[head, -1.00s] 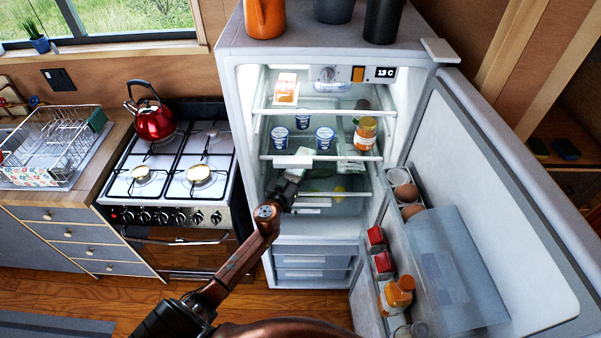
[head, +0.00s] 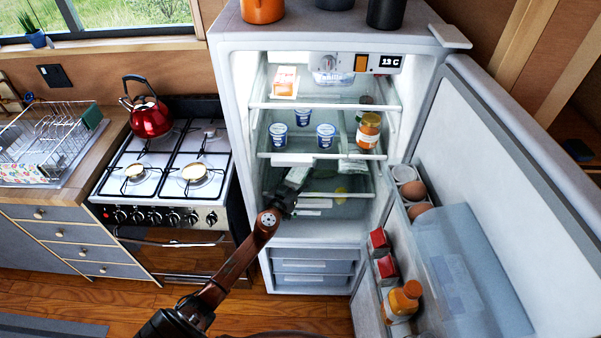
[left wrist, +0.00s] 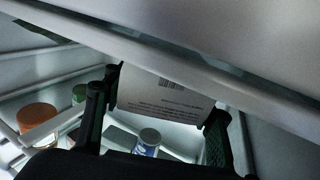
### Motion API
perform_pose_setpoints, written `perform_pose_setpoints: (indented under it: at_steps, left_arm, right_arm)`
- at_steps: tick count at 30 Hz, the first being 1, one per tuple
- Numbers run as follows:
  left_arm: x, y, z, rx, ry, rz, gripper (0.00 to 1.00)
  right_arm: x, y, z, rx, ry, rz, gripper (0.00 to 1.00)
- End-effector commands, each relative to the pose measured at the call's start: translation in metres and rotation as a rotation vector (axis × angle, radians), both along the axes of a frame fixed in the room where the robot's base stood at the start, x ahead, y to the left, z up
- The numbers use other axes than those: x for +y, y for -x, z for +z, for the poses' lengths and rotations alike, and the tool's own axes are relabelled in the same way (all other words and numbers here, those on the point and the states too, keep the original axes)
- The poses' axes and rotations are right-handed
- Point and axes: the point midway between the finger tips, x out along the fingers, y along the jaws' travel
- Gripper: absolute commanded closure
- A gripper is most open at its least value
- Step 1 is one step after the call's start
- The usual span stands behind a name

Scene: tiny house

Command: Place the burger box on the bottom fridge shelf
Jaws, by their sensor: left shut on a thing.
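The open fridge (head: 232,110) stands in the middle of the head view. My left gripper (head: 293,176) reaches inside it, at the height of the second shelf's front edge. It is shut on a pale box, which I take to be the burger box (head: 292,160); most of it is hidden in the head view. In the left wrist view the box (left wrist: 165,100), with a barcode and small print, sits between the two fingers (left wrist: 160,105). The bottom shelf (head: 345,210) is below the gripper and partly hidden by my arm. My right gripper is not in view.
Yogurt cups (head: 326,136) and an orange jar (head: 368,130) stand on the shelf above. The open door (head: 480,150) bounds the right side, with eggs (head: 411,190) and an orange bottle (head: 402,300) in it. Drawers (head: 312,266) are below. The stove (head: 168,175) is left.

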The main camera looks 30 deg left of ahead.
Motion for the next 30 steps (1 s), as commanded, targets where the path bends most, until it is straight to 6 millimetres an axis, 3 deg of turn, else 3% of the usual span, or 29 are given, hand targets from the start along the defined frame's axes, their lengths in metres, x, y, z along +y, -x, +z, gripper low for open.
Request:
perform_pose_setpoints:
  at_steps: [4, 5, 12, 23, 30]
  left_arm:
    - [0.000, 0.000, -0.002, -0.001, 0.000, 0.000, 0.79]
    - [0.000, 0.000, -0.003, 0.000, 0.000, 0.000, 0.48]
    - [0.000, 0.000, -0.001, 0.000, -0.001, 0.000, 0.31]
    - [0.000, 0.000, 0.002, -0.001, -0.001, 0.000, 0.31]
    - [-0.006, 0.042, -0.001, 0.002, 0.003, 0.001, 0.31]
  right_arm:
    - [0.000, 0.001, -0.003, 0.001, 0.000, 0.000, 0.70]
    - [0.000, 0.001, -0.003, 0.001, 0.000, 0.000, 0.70]
    - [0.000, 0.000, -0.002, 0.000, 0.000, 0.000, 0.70]
    - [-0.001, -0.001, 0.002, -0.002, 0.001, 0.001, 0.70]
    - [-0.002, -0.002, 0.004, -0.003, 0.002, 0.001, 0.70]
